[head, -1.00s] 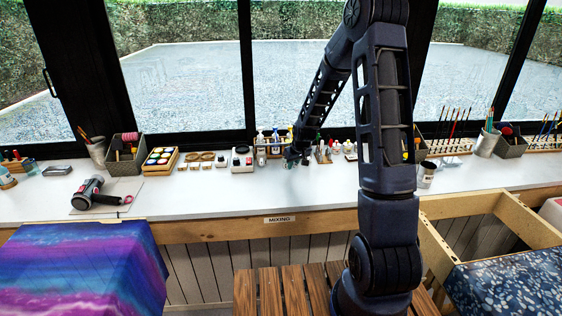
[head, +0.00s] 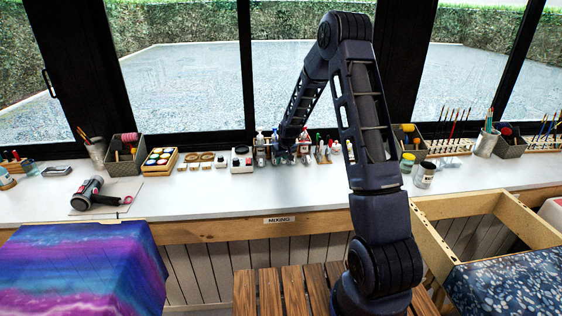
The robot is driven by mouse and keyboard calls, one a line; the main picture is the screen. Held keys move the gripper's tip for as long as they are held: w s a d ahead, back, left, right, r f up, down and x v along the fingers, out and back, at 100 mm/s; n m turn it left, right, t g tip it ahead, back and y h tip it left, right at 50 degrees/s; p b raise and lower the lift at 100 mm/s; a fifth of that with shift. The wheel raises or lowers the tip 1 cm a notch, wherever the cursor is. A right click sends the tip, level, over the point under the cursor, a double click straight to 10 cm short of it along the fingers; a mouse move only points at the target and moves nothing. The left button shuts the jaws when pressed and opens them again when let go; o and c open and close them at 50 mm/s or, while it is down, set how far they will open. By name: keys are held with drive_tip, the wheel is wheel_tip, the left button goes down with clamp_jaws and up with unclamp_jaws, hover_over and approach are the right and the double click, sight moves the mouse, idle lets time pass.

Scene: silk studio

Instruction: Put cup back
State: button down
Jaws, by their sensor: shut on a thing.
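My gripper (head: 282,157) is at the back of the white worktop (head: 230,195), among the small bottles and left of the middle of the window wall. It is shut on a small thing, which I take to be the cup. The cup itself is mostly hidden by the gripper and too small to make out. I cannot tell whether it touches the worktop.
Dropper bottles (head: 260,140) stand close beside my gripper. A white device (head: 242,159) and a paint palette box (head: 160,160) are to its left. A metal can (head: 425,175) stands to the right.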

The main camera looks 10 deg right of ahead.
drive_tip(key=shift+f, duration=0.15)
drive_tip(key=c, duration=1.4)
unclamp_jaws()
drive_tip(key=s+d+r+m+h, duration=0.1)
drive_tip(key=s+d+r, duration=0.4)
drive_tip(key=s+r, duration=0.75)
drive_tip(key=s+d+r+m, duration=0.1)
drive_tip(key=s+d+r, duration=0.3)
drive_tip(key=s+r, duration=0.9)
drive_tip(key=s+d+r+m, duration=0.1)
drive_tip(key=s+d+r, duration=0.2)
drive_tip(key=s, duration=0.8)
drive_tip(key=s+d+r+m, duration=0.1)
drive_tip(key=s+d+r, duration=0.2)
drive_tip(key=s, duration=0.8)
drive_tip(key=shift+d+r+m+h, duration=0.15)
drive_tip(key=shift+r+m+h, duration=0.15)
drive_tip(key=shift+r+h, duration=0.15)
drive_tip(key=shift+o, duration=0.4)
